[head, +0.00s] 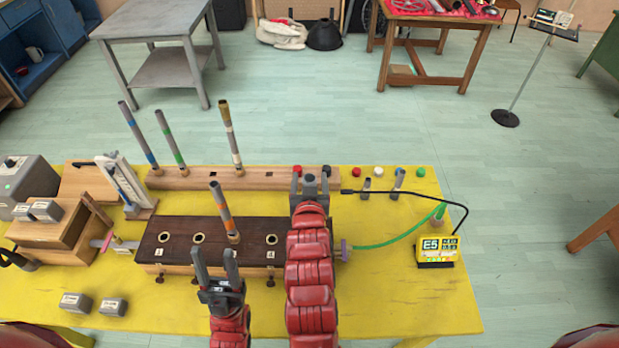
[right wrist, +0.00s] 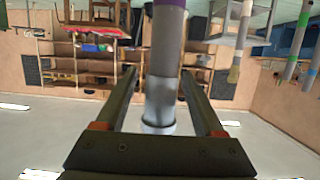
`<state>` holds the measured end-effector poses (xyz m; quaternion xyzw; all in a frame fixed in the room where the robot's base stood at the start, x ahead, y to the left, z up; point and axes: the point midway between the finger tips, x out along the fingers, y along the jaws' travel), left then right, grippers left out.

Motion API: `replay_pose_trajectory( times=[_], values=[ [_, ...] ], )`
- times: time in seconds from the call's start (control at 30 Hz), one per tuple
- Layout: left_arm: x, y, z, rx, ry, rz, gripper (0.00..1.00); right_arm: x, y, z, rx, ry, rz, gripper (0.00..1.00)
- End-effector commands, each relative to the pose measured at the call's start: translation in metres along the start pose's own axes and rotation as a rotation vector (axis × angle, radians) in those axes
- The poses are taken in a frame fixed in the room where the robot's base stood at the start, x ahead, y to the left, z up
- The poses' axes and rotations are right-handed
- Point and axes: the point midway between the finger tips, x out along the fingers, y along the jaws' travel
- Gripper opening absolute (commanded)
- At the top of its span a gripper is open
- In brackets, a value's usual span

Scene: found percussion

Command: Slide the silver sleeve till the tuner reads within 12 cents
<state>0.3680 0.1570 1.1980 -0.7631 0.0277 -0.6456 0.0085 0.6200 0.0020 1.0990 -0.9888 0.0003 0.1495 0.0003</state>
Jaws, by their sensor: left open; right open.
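The right wrist view looks upside down, with the ceiling low in the picture. In it a grey tube with a purple band (right wrist: 168,28) runs down to a shiny silver sleeve (right wrist: 161,103). The sleeve stands between the two spread fingers of my right gripper (right wrist: 163,90), with gaps on both sides. In the head view my right gripper (head: 310,182) is over the right end of the dark block and hides that tube. My left gripper (head: 216,264) is open and empty before the block's front edge. The yellow tuner (head: 436,249) shows E5; its smaller readouts are too small to read.
An orange-banded tube (head: 224,212) stands in the dark block (head: 180,229), between my grippers. Several tubes stand in the wooden rack (head: 200,180) behind.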

Motion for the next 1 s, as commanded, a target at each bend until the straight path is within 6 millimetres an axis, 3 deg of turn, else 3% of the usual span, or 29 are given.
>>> replay_pose_trajectory(
  times=[0.3, 0.7, 1.0],
  values=[
    [0.0005, 0.0000, -0.0001, 0.000, 0.000, 0.000, 0.50, 0.0027, -0.0004, 0.0006, 0.000, 0.001, -0.001, 0.70],
    [0.0005, 0.0000, -0.0001, 0.000, 0.000, 0.000, 0.50, 0.0026, -0.0006, 0.0007, 0.000, 0.000, -0.001, 0.00],
    [-0.0009, 0.0000, 0.0002, 0.000, 0.000, 0.000, 0.50, 0.0030, -0.0006, 0.0022, 0.000, 0.000, -0.001, 0.00]
  ],
)
